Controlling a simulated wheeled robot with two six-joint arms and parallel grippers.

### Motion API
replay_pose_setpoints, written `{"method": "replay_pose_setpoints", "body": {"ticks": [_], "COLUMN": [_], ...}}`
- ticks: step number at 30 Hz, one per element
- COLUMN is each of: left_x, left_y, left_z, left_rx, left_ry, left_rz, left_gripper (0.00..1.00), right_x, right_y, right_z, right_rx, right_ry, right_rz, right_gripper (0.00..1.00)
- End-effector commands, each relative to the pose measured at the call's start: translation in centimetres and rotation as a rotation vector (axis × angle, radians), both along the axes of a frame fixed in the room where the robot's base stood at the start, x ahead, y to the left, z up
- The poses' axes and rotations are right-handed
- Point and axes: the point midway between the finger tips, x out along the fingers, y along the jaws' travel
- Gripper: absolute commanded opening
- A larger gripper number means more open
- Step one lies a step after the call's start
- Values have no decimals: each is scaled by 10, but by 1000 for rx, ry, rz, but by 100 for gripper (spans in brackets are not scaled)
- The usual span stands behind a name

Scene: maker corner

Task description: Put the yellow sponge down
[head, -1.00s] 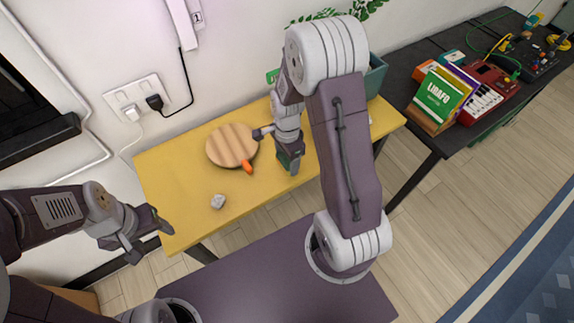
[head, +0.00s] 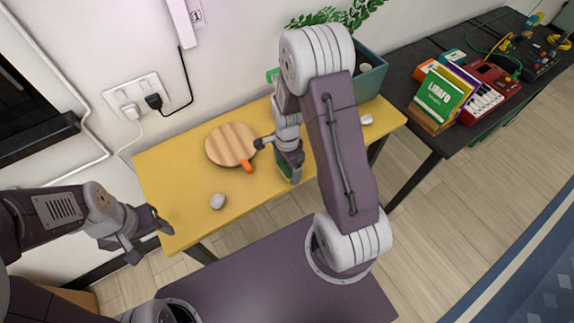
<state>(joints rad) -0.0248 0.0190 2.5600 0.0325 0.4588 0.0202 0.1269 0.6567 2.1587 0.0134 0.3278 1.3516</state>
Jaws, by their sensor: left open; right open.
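I cannot make out a clearly yellow sponge against the yellow table (head: 180,175). A small green thing (head: 284,168), perhaps the sponge's green side, shows at my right gripper (head: 291,174), close to the table's front edge. My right gripper points down there and its jaws are open; my own arm hides part of the spot, and I cannot tell whether the green thing touches the table. My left gripper (head: 150,240) is open and empty, off the table's front left corner.
A round wooden board (head: 231,143) lies on the table with an orange thing (head: 247,166) at its edge. A whitish lump (head: 217,201) lies nearer the front. A teal planter (head: 370,78) stands at the back right, with a small white thing (head: 366,120) before it.

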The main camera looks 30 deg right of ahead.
Motion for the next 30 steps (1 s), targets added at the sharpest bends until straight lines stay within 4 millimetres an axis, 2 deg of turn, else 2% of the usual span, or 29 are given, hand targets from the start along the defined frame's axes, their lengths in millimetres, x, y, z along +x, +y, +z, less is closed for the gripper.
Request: {"method": "replay_pose_setpoints", "body": {"ticks": [5, 15, 18, 21, 26, 28, 30], "left_x": [0, 0, 0, 0, 0, 0, 0], "left_y": [0, 0, 0, 0, 0, 0, 0], "left_z": [4, 14, 15, 16, 16, 16, 16], "left_rx": [0, 0, 0, 0, 0, 0, 0], "left_ry": [0, 0, 0, 0, 0, 0, 0], "left_rz": [0, 0, 0, 0, 0, 0, 0], "left_gripper": [62, 62, 62, 62, 62, 62, 62], "right_x": [1, 2, 1, 1, 0, -4, -16], "right_y": [0, -1, -1, -1, 0, 3, 12], "right_z": [10, 94, 111, 121, 125, 126, 128], "right_rx": [-1, -1, -1, -1, 0, 0, -2], "right_ry": [-4, -7, -4, -3, 0, -6, -23], "right_rz": [0, 0, 0, 0, 4, 81, 283], "right_gripper": [87, 87, 87, 87, 87, 87, 87]}}
